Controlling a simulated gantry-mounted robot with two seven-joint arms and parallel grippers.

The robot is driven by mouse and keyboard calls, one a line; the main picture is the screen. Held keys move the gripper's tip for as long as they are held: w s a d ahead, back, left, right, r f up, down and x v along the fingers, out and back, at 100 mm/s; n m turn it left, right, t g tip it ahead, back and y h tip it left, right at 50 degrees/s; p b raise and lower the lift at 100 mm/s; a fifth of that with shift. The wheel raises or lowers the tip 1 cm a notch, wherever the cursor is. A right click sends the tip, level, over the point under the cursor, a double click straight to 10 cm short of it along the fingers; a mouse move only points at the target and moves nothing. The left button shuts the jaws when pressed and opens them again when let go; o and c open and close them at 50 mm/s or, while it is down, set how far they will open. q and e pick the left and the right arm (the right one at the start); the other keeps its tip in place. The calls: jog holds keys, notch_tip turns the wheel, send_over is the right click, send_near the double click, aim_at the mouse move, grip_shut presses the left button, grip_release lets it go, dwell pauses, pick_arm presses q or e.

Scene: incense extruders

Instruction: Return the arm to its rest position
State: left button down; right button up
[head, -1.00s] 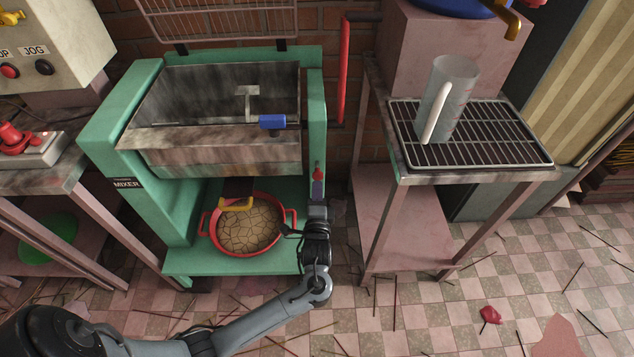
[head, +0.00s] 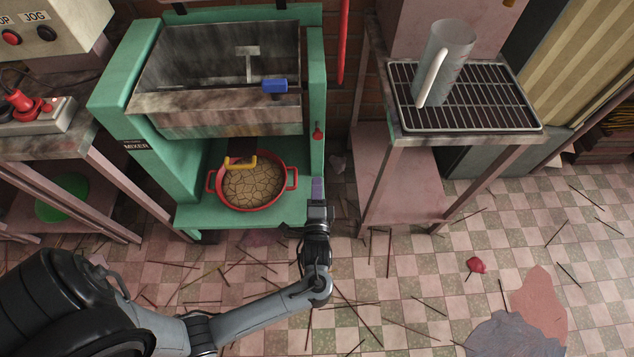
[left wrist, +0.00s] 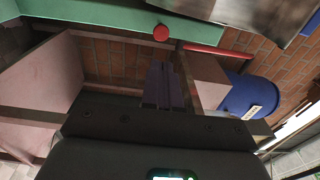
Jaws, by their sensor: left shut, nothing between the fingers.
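My left arm comes in from the lower left of the head view. Its gripper (head: 317,188) is shut and empty, in front of the gap between the green mixer (head: 190,190) and the pink-topped metal stand (head: 390,175). In the left wrist view the shut fingers (left wrist: 160,85) point toward the brick wall, with a red knob (left wrist: 160,32) of the mixer above them. The knob also shows in the head view (head: 318,132), a little beyond the gripper. My right gripper is not in view.
A red pot (head: 252,207) of cracked brown dough stands on the mixer's lower shelf. Incense sticks and a red lump (head: 476,265) lie on the tiled floor.

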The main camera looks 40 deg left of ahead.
pick_arm(q)
jog(key=s+r+n+g+h+p, duration=0.2)
jog(key=s+r+h+p, duration=0.6)
jog(key=r+p, duration=0.6)
jog(key=s+d+r+n+g+h+p, duration=0.2)
jog(key=s+d+n+g, duration=0.15)
jog(key=s, duration=0.25)
jog(key=s+d+r+n+g+h+p, duration=0.1)
jog(key=s+d+r+n+g+h, duration=0.15)
jog(key=s+g, duration=0.3)
notch_tip(320, 180, up, 38)
jog(key=p, duration=3.8)
jog(key=shift+s+d+t, duration=0.15)
jog(key=shift+d+t, duration=0.2)
jog(key=shift+t, duration=0.05)
